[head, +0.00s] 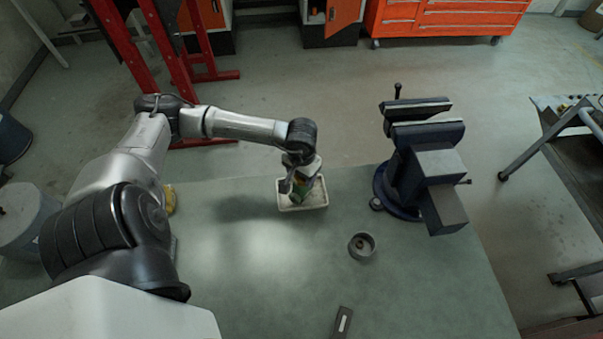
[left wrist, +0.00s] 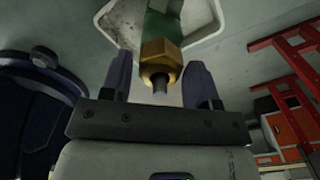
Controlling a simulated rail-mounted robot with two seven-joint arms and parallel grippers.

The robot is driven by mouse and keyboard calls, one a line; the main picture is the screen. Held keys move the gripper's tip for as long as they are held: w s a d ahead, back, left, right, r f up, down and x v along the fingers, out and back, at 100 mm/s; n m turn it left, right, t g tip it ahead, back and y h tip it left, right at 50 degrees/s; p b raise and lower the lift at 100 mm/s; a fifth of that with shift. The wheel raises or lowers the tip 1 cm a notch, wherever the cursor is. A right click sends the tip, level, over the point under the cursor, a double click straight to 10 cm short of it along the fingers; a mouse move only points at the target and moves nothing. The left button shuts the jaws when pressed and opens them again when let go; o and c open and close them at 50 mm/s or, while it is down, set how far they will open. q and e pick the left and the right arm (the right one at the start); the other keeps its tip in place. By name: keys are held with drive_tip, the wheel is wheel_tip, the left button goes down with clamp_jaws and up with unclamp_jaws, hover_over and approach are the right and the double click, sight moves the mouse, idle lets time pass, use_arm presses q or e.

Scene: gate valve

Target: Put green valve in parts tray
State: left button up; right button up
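The green valve (head: 303,190) is inside the small white parts tray (head: 318,206) in the head view, directly under my left gripper (head: 300,175). In the left wrist view the valve's green body (left wrist: 163,22) reaches over the tray (left wrist: 118,28), and its brass nut (left wrist: 161,58) lies between the two fingers of my left gripper (left wrist: 158,80). The fingers are close to the nut on both sides; whether they press on it is unclear. Its lower part is hidden by the gripper in the head view. My right gripper is not visible.
A dark blue bench vise (head: 420,165) stands on the table's right edge. A small round grey cup (head: 362,246) sits right of and nearer than the tray. A dark flat item (head: 342,322) lies at the front edge. The green tabletop (head: 255,270) is otherwise mostly clear.

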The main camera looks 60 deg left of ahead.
use_arm(q)
drive_tip(key=shift+o, duration=0.9)
drive_tip(key=shift+r, duration=0.5)
wheel_tip(320, 180, up, 10)
drive_tip(key=shift+f, duration=0.15)
drive_tip(key=shift+r, duration=0.85)
